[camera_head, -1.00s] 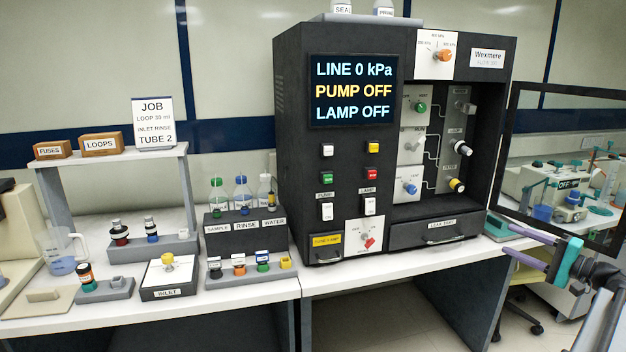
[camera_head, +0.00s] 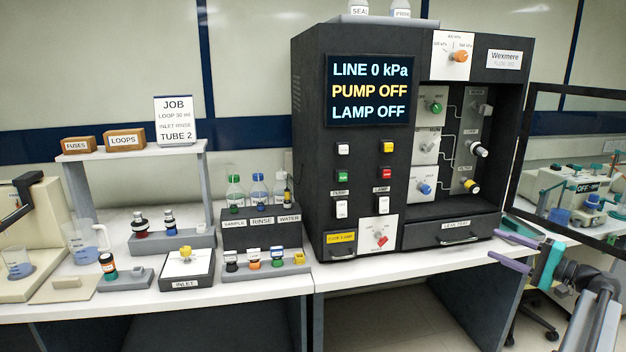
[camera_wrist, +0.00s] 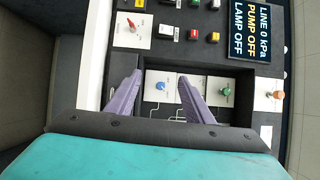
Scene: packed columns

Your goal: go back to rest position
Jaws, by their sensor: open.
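My gripper (camera_head: 512,251) is at the right in the head view, in front of the open bay of the black instrument (camera_head: 352,170). Its two purple fingers are apart with nothing between them. In the wrist view my gripper (camera_wrist: 157,100) shows its open fingers over the bay, with a blue knob (camera_wrist: 161,84) and a green knob (camera_wrist: 226,91) beyond them. The instrument's screen (camera_head: 369,91) reads LINE 0 kPa, PUMP OFF, LAMP OFF.
An open dark-framed door (camera_head: 521,150) stands at the instrument's right, close to my arm. Left on the bench are a bottle rack (camera_head: 262,237), a tube holder (camera_head: 268,268), an INLET block (camera_head: 187,284), a beaker (camera_head: 88,240) and a shelf (camera_head: 135,154). Floor shows below the bench.

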